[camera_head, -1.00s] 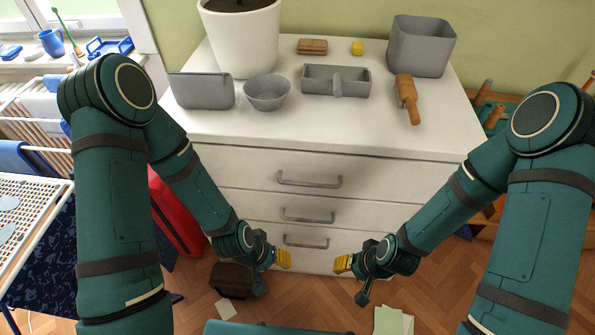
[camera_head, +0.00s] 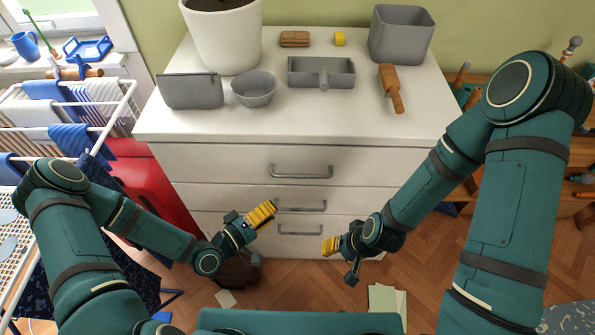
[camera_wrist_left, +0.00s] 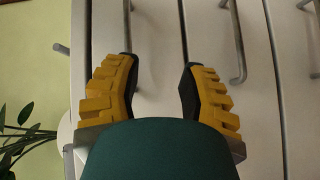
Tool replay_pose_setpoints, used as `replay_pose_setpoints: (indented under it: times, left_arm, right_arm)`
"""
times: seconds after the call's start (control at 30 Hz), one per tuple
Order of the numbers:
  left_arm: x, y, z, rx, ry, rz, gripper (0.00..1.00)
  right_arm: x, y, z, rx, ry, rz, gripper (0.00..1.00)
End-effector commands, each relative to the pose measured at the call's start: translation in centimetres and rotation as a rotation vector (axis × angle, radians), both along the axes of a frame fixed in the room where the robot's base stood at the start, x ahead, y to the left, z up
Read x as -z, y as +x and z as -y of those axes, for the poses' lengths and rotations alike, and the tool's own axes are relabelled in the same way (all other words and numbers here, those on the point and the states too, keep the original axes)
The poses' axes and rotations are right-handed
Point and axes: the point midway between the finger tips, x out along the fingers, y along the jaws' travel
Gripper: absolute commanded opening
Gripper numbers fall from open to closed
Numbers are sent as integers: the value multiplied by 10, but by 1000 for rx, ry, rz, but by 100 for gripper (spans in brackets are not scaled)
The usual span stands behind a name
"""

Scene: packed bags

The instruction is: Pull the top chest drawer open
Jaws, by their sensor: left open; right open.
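The white chest (camera_head: 220,160) stands ahead with its drawers shut. The top drawer (camera_head: 215,165) has a grey bar handle (camera_head: 302,172) at its middle. My left gripper (camera_head: 262,214) is open and empty, in front of the chest, below and left of the top handle and close to the second drawer's handle (camera_head: 302,207). In the left wrist view my left gripper (camera_wrist_left: 160,88) has its yellow fingers spread towards the drawer fronts, with a handle (camera_wrist_left: 238,45) to the right of them. My right gripper (camera_head: 331,246) is open and empty, low before the bottom drawer.
The bottom handle (camera_head: 300,230) is by my right gripper.

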Motion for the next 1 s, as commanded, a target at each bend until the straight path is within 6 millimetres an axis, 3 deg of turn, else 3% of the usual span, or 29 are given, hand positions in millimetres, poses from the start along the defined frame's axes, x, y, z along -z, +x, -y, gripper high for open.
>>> replay_pose_setpoints:
  times: [0.13, 0.37, 1.0]
  left_arm:
    - [-21, -3, -8, -19, -148, 68, 41]
    - [-28, 3, -2, -15, -192, 92, 41]
    - [-43, 80, 77, -15, -187, 92, 41]
  right_arm:
    - [-5, -1, 0, 0, 0, -2, 47]
    - [-5, -1, 0, 0, 0, -3, 47]
    - [-4, -1, 0, -1, 0, -2, 47]
